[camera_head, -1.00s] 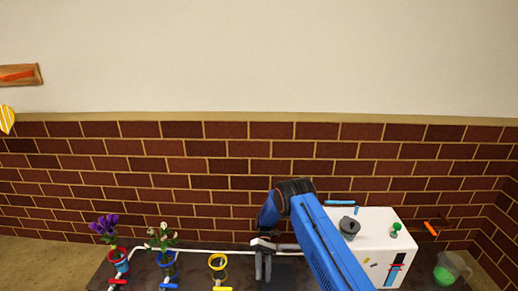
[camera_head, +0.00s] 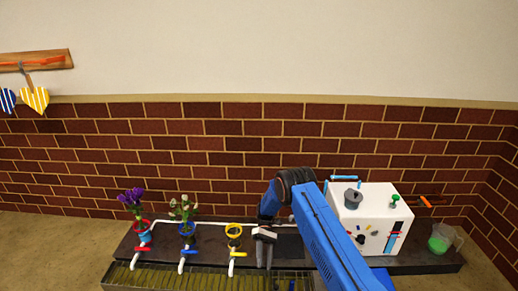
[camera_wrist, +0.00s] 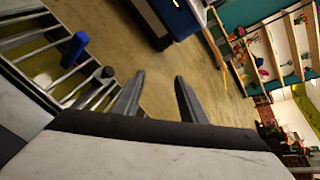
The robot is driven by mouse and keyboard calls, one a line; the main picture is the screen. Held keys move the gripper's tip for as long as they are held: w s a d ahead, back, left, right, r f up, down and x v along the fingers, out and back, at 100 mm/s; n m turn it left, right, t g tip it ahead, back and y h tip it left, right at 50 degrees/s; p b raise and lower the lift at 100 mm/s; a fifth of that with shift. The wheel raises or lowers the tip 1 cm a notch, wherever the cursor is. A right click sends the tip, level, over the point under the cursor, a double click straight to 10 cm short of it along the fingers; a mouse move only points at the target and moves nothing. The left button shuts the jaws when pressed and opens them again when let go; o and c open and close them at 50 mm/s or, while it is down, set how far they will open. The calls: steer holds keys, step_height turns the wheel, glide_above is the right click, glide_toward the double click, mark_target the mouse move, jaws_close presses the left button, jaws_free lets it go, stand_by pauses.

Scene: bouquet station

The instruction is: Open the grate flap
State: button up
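A slatted grate (camera_head: 200,279) runs along the front of the dark counter in the head view. Its pale bars (camera_wrist: 62,78) show at the left of the wrist view, with a blue handle (camera_wrist: 75,48) standing on them. A small blue piece (camera_head: 292,285) shows at the bottom edge of the head view, perhaps the same handle. I cannot tell the flap's edges apart from the rest of the grate. My gripper (camera_wrist: 157,96) is open and empty, its fingers apart beside the grate. It also hangs over the counter in the head view (camera_head: 264,260).
Red, blue and yellow taps (camera_head: 238,255) stand in front of flower pots (camera_head: 187,229) and a yellow ring (camera_head: 234,230). A white box (camera_head: 370,210) with knobs stands right of my arm, then a jug (camera_head: 440,240) of green liquid. Open floor (camera_wrist: 215,85) lies beyond my fingers.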

steer(key=w+d+r+m+t, duration=0.1)
steer(key=d+r+t, duration=0.15)
steer(key=r, duration=0.85)
steer(key=w+d+r+m+t, duration=0.1)
steer(key=d+r, duration=0.2)
steer(key=r, duration=0.8)
steer(key=s+d+r+m+t, duration=0.15)
steer(key=s+d+r, duration=0.25)
steer(key=r, duration=0.5)
steer(key=s+d+r+t, duration=0.3)
steer(key=d+r, duration=0.1)
steer(key=r, duration=0.6)
steer(key=s+d+r+m+t, duration=0.1)
steer(key=s+d+r+t, duration=0.25)
steer(key=s+r, duration=0.3)
steer(key=s+d+r+m+t, duration=0.2)
steer(key=s+d+r, duration=0.25)
steer(key=s, duration=0.35)
steer(key=s+d+m+t, duration=0.1)
steer(key=s+d+t, duration=0.1)
steer(key=s, duration=0.6)
steer(key=s+d+m+t, duration=0.1)
steer(key=s+d+t, duration=0.1)
steer(key=s, duration=0.7)
steer(key=shift+s+d+t, duration=0.2)
steer(key=shift+d+t, duration=0.15)
steer(key=shift+d, duration=0.3)
